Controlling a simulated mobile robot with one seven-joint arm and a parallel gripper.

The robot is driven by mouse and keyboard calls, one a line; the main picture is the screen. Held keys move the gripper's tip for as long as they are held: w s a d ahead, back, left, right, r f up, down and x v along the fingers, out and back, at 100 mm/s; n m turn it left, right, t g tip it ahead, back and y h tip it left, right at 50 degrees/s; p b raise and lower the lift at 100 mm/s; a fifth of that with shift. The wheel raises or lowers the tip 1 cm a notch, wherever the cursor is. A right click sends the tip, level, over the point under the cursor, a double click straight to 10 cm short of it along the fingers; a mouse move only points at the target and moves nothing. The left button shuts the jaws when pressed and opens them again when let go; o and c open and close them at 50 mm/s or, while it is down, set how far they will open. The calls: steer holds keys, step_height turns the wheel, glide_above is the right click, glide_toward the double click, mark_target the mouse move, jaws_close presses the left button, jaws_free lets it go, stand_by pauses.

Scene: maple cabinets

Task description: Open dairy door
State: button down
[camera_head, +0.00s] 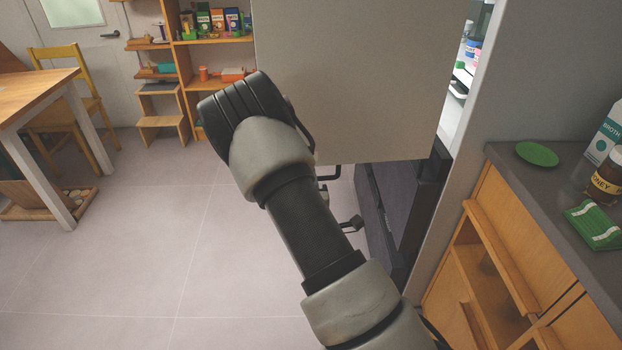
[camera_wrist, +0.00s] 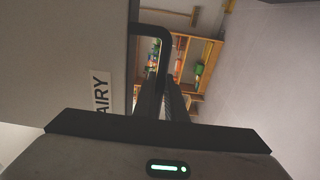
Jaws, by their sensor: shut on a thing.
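The dairy door is a grey panel (camera_head: 355,75) in the head view, standing ajar. Bright shelves with goods (camera_head: 468,50) show in the gap at its right. In the wrist view the door (camera_wrist: 65,50) fills the left and bears a label (camera_wrist: 101,92) of which "AIRY" can be read. Its black bar handle (camera_wrist: 151,31) stands out from the door's edge. My gripper (camera_wrist: 164,98) is shut on this handle. In the head view my wrist covers the door's left edge, and the fingers and their grip are hidden.
A counter (camera_head: 500,160) with a green disc (camera_head: 537,154), a carton and a jar stands at the right. Dark drawers (camera_head: 385,205) sit below the door. A wooden shelf (camera_head: 190,80), table (camera_head: 30,95) and chair (camera_head: 75,85) are at the left. The floor between is clear.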

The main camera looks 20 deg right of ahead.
stand_by(0.4)
steer(key=c, duration=1.8)
jaws_free()
steer(key=s+a+p, duration=0.2)
steer(key=s+p, duration=0.5)
steer(key=s, duration=1)
steer(key=shift+s+a, duration=0.15)
steer(key=shift+a, duration=0.2)
